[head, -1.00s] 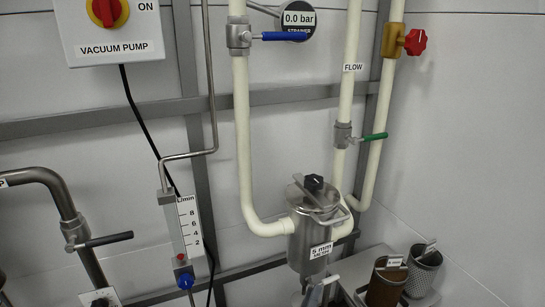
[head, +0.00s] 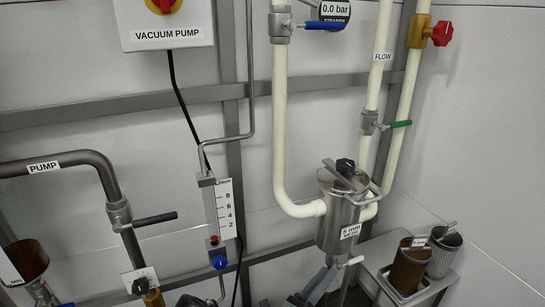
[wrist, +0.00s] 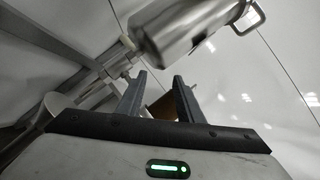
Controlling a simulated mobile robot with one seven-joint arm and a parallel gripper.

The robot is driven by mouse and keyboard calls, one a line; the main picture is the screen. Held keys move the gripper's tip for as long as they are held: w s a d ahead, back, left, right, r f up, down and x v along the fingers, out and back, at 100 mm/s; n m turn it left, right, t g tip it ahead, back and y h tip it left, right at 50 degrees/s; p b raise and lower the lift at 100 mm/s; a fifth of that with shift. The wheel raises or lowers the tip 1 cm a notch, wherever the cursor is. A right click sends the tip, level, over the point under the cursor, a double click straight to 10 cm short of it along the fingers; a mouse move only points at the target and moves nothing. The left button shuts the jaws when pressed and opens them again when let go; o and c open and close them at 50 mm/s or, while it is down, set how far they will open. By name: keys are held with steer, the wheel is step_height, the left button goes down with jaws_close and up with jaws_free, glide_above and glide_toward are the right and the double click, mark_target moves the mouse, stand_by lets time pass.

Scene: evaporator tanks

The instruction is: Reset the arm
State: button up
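My gripper (wrist: 160,85) shows in the wrist view with its two dark fingers apart. I see nothing held between them; a brown surface (wrist: 160,106) shows behind the gap. A metal cylindrical housing (wrist: 185,30) is beyond the fingertips, higher in the picture. In the head view, grey parts at the bottom edge below the strainer may be my gripper, but I cannot tell its fingers there. The steel strainer housing (head: 338,215) with a "5 mm" label hangs on the cream pipe, its lid and black knob on top.
The flow meter (head: 220,210), blue-handled valve (head: 322,26), green-handled valve (head: 390,125) and pump pipe (head: 95,160) are along the wall.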

steer(key=s+d+r+m+g+y, duration=0.25)
steer(key=s+r+m+g, duration=0.25)
steer(key=r+m+g, duration=0.5)
steer(key=s+d+r+m+g+y, duration=0.1)
steer(key=s+d+r+m+g, duration=0.5)
steer(key=m, duration=0.5)
steer(key=s+a+r+m+t+y, duration=0.3)
steer(key=s+a+r+m+y, duration=0.25)
steer(key=s+r+m, duration=0.35)
steer(key=s+a+r+m+t+y, duration=0.3)
steer(key=s+a+r+m+y, duration=0.25)
steer(key=r, duration=0.45)
step_height(320, 180, up, 27)
steer(key=d+m+y+p, duration=0.1)
steer(key=p, duration=2.6)
steer(key=shift+w+d+r, duration=0.15)
steer(key=shift+w, duration=0.3)
steer(key=shift+y, duration=0.25)
